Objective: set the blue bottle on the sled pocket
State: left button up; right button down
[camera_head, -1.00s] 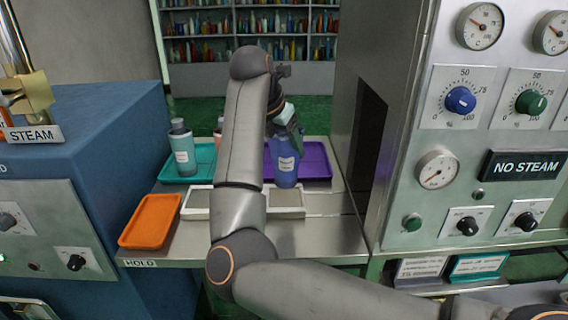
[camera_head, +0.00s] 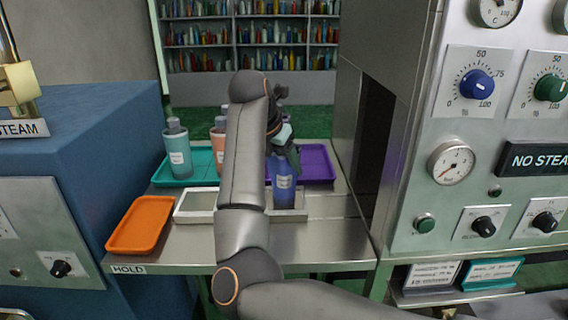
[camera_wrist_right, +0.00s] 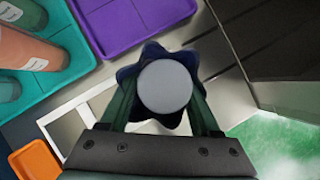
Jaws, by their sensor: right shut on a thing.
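My right gripper (camera_head: 283,146) is shut on the upper part of the bottle. In the right wrist view the bottle shows from above as a pale round cap (camera_wrist_right: 165,88) with dark blue around it, between the green fingers. The bottle's base appears at the right sled pocket, but I cannot tell whether it touches the floor of the pocket. My forearm hides the middle of the sled. My left gripper is not in view.
An orange tray (camera_head: 141,224) lies left of the sled. A teal tray (camera_head: 199,175) behind holds a teal bottle (camera_head: 178,150) and a salmon bottle (camera_head: 219,147). A purple tray (camera_head: 318,163) lies behind right. The steel machine wall (camera_head: 430,130) stands at right; bare steel table lies between.

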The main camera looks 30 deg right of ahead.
jog(key=shift+c, duration=0.6)
grip_release()
jog(key=shift+f, duration=0.1)
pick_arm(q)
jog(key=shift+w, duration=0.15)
pick_arm(e)
jog(key=shift+a+r, duration=0.1)
jog(key=shift+r, duration=0.35)
pick_arm(q)
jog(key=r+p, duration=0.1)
jog(key=p, duration=0.1)
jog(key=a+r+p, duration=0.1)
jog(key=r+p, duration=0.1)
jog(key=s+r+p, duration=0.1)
jog(key=p, duration=0.2)
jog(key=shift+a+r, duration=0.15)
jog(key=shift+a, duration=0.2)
pick_arm(e)
jog(key=v, duration=1.1)
jog(key=shift+r, duration=0.2)
jog(key=shift+a, duration=0.1)
